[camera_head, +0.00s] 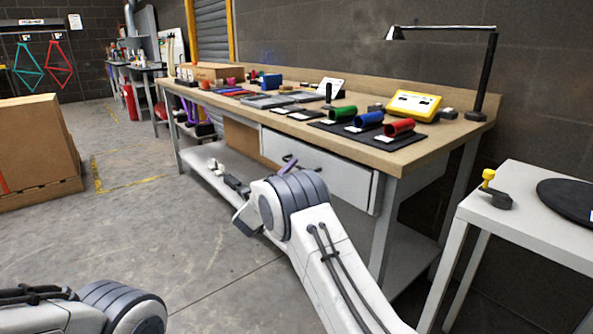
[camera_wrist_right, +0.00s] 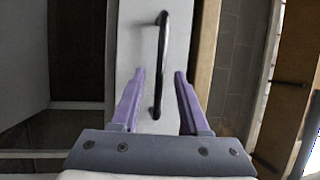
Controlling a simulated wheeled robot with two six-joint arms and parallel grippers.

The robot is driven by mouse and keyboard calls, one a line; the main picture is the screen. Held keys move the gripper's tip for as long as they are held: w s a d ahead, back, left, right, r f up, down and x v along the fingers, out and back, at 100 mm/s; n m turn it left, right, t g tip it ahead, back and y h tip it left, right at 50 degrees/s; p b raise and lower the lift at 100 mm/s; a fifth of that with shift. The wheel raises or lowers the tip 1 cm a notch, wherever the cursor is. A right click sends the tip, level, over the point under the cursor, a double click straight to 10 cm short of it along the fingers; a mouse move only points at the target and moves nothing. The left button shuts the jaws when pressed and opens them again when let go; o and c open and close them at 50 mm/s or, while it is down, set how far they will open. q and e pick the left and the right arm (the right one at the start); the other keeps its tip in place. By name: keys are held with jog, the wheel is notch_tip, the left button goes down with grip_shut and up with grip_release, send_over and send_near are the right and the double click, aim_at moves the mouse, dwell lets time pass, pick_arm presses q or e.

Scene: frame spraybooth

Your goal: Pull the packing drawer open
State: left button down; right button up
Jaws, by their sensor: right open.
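The packing drawer (camera_head: 338,178) has a pale grey front under the wooden top of the workbench and looks shut. Its dark bar handle (camera_head: 291,163) is partly hidden behind my right arm. In the right wrist view the drawer front (camera_wrist_right: 140,30) fills the middle, with the black handle (camera_wrist_right: 163,50) running up and down the picture. My right gripper (camera_wrist_right: 160,74) is open, with its purple fingers on either side of the handle's lower part. I cannot tell whether either finger touches the handle. My left gripper is outside the views; only part of my left arm shows.
The workbench top (camera_head: 240,93) carries red, blue and green cylinders, a yellow device (camera_head: 414,104) and a lamp (camera_head: 490,60). A white side table (camera_head: 520,225) stands at the right. A large cardboard box (camera_head: 35,140) stands at the left. The floor between is clear.

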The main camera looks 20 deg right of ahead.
jog(key=shift+x, duration=1.4)
grip_shut()
dwell(0.4)
